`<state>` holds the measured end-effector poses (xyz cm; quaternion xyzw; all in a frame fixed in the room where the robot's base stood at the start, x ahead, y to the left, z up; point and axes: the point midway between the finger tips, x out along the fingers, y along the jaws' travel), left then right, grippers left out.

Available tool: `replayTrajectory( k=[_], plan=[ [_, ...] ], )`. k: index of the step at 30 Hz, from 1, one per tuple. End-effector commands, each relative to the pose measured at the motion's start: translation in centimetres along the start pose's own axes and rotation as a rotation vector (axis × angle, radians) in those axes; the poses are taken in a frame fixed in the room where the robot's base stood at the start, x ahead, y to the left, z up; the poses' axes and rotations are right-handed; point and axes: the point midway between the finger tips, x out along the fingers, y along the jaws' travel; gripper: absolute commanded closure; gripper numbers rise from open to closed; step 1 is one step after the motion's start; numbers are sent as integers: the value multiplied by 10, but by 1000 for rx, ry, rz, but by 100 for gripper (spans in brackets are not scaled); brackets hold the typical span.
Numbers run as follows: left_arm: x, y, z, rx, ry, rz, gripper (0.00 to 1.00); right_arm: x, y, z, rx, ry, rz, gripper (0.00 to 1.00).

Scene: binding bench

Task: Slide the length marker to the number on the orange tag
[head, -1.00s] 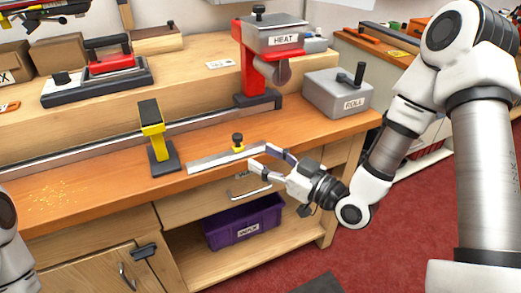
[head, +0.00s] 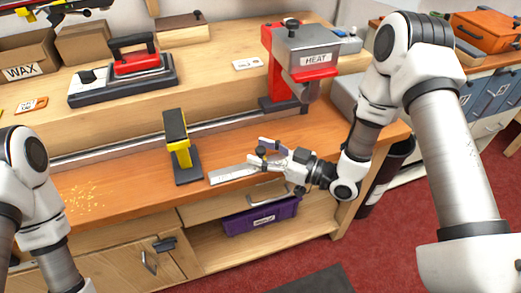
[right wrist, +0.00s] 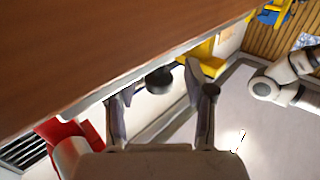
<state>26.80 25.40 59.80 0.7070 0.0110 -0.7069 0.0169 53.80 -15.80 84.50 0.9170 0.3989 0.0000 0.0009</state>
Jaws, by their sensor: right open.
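The length marker (head: 262,151) shows as a small black knob on the steel rule (head: 232,173) at the bench's front edge; my gripper partly hides it. In the right wrist view the black knob (right wrist: 160,80) is between my open fingers, with gaps on both sides. My right gripper (head: 258,157) is open around the marker. The orange tag (head: 32,106) lies on the raised shelf at the left; its number is too small to read. My left gripper is out of view; only its arm shows at the left.
A yellow and black post (head: 178,150) stands just left of the rule. The red and grey HEAT press (head: 300,60) stands behind. A purple bin (head: 262,216) sits on the shelf below. The bench (head: 125,185) left of the post is mostly clear apart from crumbs.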

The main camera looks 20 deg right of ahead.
Motion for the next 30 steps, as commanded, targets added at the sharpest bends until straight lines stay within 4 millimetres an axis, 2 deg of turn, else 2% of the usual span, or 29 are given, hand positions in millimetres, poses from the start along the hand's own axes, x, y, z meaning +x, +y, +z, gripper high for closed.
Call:
replayTrajectory(
  k=[8,9,13,14,29,30],
  plan=[
    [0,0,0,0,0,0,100,6,0,0,1,0,1,46],
    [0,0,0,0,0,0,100,6,0,0,1,0,1,50],
    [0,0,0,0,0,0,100,5,0,0,1,0,1,96],
    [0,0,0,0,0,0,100,5,0,0,1,0,1,100],
    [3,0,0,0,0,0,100,9,-3,-1,0,1,2,100],
    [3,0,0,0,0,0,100,9,-3,-1,0,1,2,59]
  ],
)
